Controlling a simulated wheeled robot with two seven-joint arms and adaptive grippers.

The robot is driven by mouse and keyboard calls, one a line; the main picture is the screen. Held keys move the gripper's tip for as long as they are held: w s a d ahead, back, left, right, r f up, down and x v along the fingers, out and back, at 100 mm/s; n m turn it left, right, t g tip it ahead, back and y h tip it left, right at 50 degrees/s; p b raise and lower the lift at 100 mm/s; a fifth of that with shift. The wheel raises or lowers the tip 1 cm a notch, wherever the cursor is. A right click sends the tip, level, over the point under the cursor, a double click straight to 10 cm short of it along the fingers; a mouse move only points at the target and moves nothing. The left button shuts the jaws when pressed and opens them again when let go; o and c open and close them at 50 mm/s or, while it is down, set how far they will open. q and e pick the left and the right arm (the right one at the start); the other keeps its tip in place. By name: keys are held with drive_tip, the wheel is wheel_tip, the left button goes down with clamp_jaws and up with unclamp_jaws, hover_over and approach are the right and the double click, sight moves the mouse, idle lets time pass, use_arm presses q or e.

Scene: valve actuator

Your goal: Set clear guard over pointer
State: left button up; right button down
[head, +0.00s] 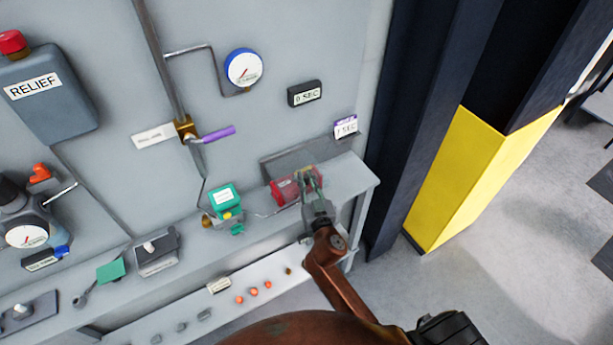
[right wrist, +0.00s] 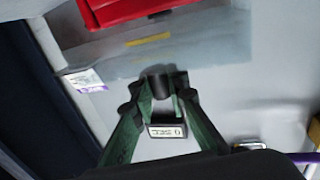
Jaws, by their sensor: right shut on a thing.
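My right gripper (head: 310,180) is at the right end of the shelf, in front of a red block (head: 284,192). In the right wrist view its fingertips (right wrist: 160,84) are close together over a see-through grey sheet, which I take for the clear guard (right wrist: 215,75). The guard also shows in the head view (head: 283,160), upright behind the red block; the fingers partly hide the contact. A green unit (head: 222,197) with a yellow piece (head: 228,214) on its front stands to the left. I cannot tell whether that yellow piece is the pointer. My left gripper is not in view.
The wall panel carries a blue-rimmed gauge (head: 243,68), a purple-handled valve (head: 217,134), a 0 SEC box (head: 305,93) and a 1 SEC tag (head: 345,128). A grey box (head: 157,252) stands further left on the shelf. A dark and yellow column (head: 470,180) stands right of the shelf.

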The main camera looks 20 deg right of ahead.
drive_tip(key=shift+a+f, duration=0.1)
drive_tip(key=shift+a, duration=0.15)
drive_tip(key=c, duration=1.8)
unclamp_jaws()
drive_tip(key=shift+c, duration=0.2)
drive_tip(key=shift+s, duration=0.1)
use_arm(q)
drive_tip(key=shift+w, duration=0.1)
use_arm(e)
drive_tip(key=s+a, duration=0.2)
drive_tip(key=s, duration=0.9)
drive_tip(key=shift+s, duration=0.35)
